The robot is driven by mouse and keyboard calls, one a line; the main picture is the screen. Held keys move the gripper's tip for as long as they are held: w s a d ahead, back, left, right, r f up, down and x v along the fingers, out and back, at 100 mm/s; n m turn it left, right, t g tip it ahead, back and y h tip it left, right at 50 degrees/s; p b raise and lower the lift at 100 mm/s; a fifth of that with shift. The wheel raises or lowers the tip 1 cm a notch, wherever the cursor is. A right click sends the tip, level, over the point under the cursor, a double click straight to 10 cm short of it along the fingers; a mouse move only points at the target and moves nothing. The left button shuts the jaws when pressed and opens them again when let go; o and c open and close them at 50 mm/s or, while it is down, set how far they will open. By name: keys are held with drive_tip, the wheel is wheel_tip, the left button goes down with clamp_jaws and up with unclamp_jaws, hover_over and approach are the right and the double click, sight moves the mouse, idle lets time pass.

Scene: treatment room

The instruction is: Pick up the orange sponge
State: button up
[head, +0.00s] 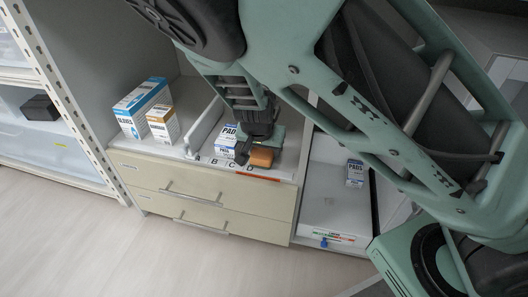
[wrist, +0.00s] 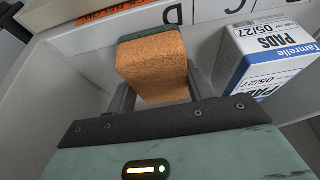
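The orange sponge (head: 262,157) is at the front of the cabinet top, by the labels C and D. In the wrist view the sponge (wrist: 155,68) is a block with a dark green layer along its upper edge. My gripper (head: 258,146) reaches down to it from above. In the wrist view my gripper (wrist: 158,88) has one grey finger on each side of the sponge, with no clear gap between finger and sponge. The fingertips are partly hidden by the sponge. I cannot tell whether its underside touches the surface.
A white and blue PADS box (head: 226,140) stands close beside the sponge. A blue GLOVES box (head: 143,107) and an orange and white box (head: 163,124) stand further left, past a low white divider (head: 204,125). Another small box (head: 355,173) is in the right-hand bay.

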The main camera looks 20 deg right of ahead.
drive_tip(key=shift+c, duration=0.4)
drive_tip(key=shift+r, duration=0.15)
wheel_tip(320, 180, up, 10)
drive_tip(key=p, duration=0.7)
drive_tip(key=o, duration=0.3)
drive_tip(key=shift+c, duration=0.9)
